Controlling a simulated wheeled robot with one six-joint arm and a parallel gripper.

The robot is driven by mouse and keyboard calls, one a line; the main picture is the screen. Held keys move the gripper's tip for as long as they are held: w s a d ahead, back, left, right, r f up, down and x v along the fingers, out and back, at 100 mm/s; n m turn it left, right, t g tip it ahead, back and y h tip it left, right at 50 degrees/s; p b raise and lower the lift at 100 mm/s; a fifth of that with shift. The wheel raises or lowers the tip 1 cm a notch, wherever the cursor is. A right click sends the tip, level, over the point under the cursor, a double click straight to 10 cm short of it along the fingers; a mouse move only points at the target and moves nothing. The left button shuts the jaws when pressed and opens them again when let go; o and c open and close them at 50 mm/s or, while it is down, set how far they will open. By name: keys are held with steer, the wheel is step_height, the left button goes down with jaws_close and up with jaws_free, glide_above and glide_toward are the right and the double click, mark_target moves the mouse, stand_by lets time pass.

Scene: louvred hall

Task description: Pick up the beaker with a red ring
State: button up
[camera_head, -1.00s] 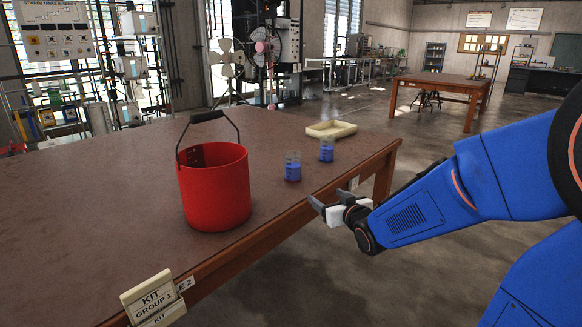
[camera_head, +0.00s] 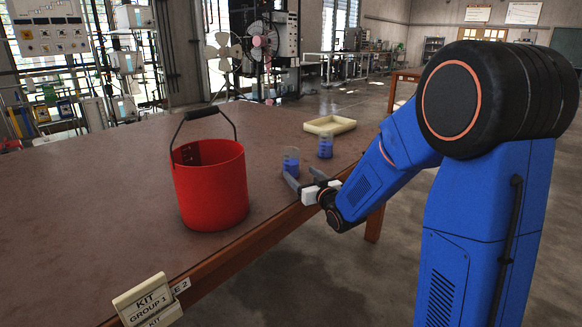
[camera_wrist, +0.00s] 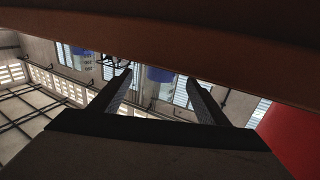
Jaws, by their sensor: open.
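Two clear beakers with blue contents stand upright on the table (camera_head: 100,200). The nearer beaker (camera_head: 291,160) is close to the right edge, and the farther beaker (camera_head: 325,147) is behind it to the right. I cannot make out a red ring on either. My gripper (camera_head: 302,177) is open and empty at the table's edge, just in front of the nearer beaker. In the wrist view, which looks upside down, one beaker (camera_wrist: 160,74) shows between the fingertips, apart from them. The other beaker (camera_wrist: 83,50) is to the left.
A red bucket (camera_head: 210,190) with a raised handle stands left of my gripper; it also shows in the wrist view (camera_wrist: 290,135). A cream tray (camera_head: 330,124) lies behind the beakers. A kit sign (camera_head: 147,300) is at the front edge. The table's left side is clear.

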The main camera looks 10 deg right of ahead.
mark_target(294, 168)
steer(key=shift+r+x, duration=0.15)
steer(key=shift+x, duration=1.85)
steer(key=shift+r+x, duration=0.15)
steer(key=shift+x, duration=1.9)
steer(key=shift+s+a, duration=0.1)
steer(key=shift+a, duration=0.05)
steer(key=c, duration=1.3)
